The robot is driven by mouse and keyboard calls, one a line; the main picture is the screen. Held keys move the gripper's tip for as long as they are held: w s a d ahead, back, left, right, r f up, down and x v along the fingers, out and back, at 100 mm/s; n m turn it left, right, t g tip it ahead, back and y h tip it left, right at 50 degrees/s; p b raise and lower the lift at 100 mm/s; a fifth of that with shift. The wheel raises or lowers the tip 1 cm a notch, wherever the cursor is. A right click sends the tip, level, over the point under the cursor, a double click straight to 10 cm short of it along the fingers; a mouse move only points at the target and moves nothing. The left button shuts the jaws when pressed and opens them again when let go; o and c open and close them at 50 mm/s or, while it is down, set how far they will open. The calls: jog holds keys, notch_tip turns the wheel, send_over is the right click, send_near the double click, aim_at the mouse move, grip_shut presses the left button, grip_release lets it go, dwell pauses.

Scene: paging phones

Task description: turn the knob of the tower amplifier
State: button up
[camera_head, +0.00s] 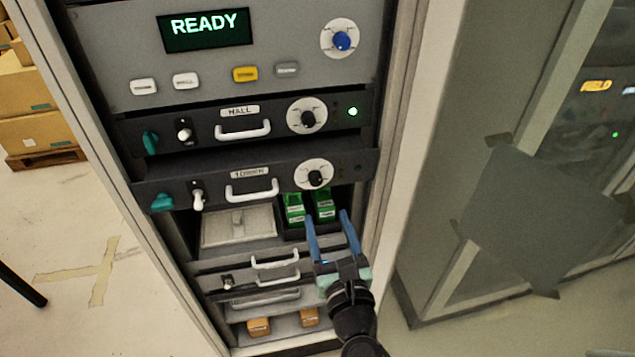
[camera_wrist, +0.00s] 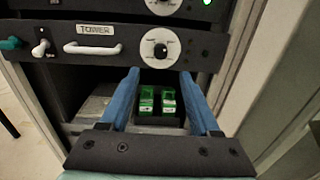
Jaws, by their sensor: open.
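The tower amplifier (camera_head: 222,187) is the lower dark panel in the rack, labelled TOWER in the wrist view (camera_wrist: 95,43). Its black knob (camera_head: 316,178) sits on a white dial at the panel's right; the knob also shows in the wrist view (camera_wrist: 160,51), above and between my fingers. My gripper (camera_head: 330,213) is open and empty, its blue fingers pointing up toward the panel from below the knob. The fingertips show in the wrist view (camera_wrist: 160,74) just below the dial, one on each side. I cannot tell how far they are from the panel.
The hall amplifier (camera_head: 268,130) with a lit green lamp is directly above. Green boxes (camera_head: 294,208) stand in the bay below the tower panel. A white handle (camera_head: 252,190) and a toggle switch (camera_head: 197,199) stick out left of the knob. The rack's side frame (camera_head: 392,130) is close on the right.

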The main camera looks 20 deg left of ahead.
aim_at(316, 183)
jog(key=x, duration=0.9)
jog(key=shift+w+a, duration=0.15)
jog(key=shift+w, duration=0.15)
grip_shut()
